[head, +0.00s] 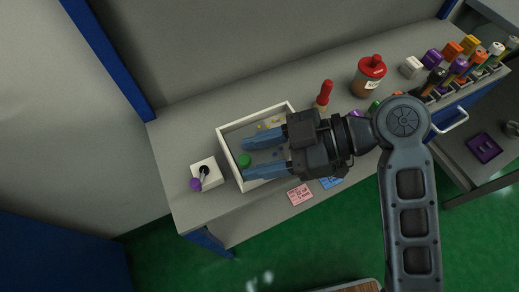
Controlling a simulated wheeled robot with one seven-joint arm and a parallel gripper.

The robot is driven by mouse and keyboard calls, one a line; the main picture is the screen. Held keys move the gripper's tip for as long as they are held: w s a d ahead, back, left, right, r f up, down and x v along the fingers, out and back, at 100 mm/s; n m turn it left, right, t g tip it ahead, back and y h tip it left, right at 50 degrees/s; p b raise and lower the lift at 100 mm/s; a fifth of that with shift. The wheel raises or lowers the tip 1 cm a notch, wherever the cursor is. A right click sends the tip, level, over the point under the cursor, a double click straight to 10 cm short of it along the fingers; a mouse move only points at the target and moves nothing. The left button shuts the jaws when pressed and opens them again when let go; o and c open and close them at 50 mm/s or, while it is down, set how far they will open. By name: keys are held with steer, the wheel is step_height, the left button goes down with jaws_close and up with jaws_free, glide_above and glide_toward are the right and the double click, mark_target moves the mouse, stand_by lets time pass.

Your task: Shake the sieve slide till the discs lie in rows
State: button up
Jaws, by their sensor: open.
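A shallow tray (229,162) with pale walls stands near the left end of the grey workbench; I cannot tell for sure if it is the sieve slide. Small yellowish and bluish pieces (268,125) lie in it, too small to tell whether they are discs or in rows. A round green knob or ball (244,160) is inside near the left wall. My gripper (246,158) is over the tray, its two blue fingers spread apart, tips pointing left at either side of the green piece. Contact cannot be told. My gripper and arm hide the tray's right part.
A white block with a purple-tipped lever (204,175) stands left of the tray. A red-handled tool (325,94) and a red-lidded jar (369,76) stand behind. Several coloured pieces (460,66) fill a rack at right. Pink (300,195) and blue (331,183) cards lie at the front edge.

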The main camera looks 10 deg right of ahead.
steer(key=shift+a, duration=0.1)
jaws_close()
stand_by(0.4)
